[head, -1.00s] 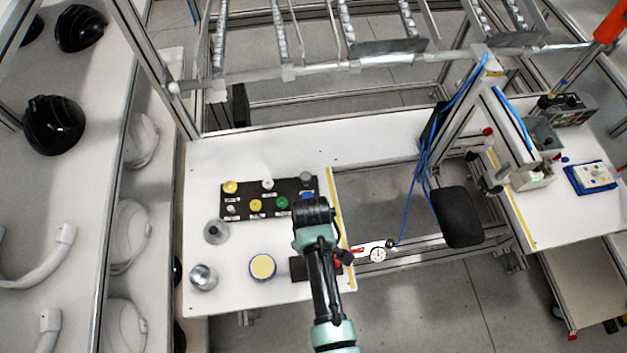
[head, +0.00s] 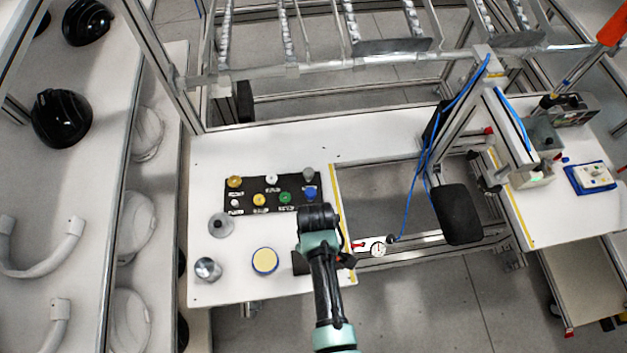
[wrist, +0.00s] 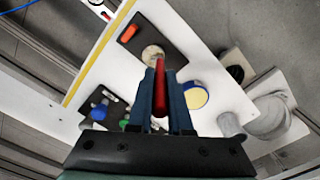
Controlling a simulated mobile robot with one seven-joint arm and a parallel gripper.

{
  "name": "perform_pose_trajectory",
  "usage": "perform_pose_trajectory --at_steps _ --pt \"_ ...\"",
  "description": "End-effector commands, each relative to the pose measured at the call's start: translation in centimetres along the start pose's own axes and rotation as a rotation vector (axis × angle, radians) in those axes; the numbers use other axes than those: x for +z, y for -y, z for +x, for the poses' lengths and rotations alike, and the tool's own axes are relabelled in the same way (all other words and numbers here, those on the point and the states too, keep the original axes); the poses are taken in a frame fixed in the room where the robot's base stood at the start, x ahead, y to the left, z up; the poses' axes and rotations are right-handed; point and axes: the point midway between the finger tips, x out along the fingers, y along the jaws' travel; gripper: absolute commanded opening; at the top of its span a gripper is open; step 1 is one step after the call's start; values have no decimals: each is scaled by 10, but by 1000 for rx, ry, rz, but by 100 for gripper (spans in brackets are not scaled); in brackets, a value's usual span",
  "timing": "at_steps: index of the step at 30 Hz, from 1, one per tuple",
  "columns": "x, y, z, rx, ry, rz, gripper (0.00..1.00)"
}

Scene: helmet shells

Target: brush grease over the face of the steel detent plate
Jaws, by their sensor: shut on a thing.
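My gripper (wrist: 160,98) is shut on a slim red-handled tool, which I take to be the brush (wrist: 159,88), upright between the two fingers. Its bristle end is hidden. Just beyond the fingertips, a round pale metallic disc, probably the steel detent plate (wrist: 152,54), lies on a black pad (wrist: 178,38). I cannot tell whether the brush touches it. In the head view my arm hides my gripper and the disc; only the left edge of the pad (head: 299,263) shows. A tin with a blue rim and yellow contents, likely grease (head: 265,261), stands left of the pad.
A black board (head: 240,208) with several coloured knobs lies behind on the white table (head: 230,290). Metal pieces (head: 207,269) stand at the left. An orange-red block (wrist: 130,33) lies on the pad. Beyond the yellow strip is a gap with a gauge (head: 378,249).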

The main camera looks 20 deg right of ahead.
Motion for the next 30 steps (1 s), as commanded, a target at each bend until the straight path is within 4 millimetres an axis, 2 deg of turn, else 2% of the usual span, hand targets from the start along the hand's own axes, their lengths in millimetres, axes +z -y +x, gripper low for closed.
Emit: perform_pose_trajectory --at_steps 14,30 --pt "11 -3 -1 -1 2 1 0" --pt "12 -14 0 0 1 1 0"
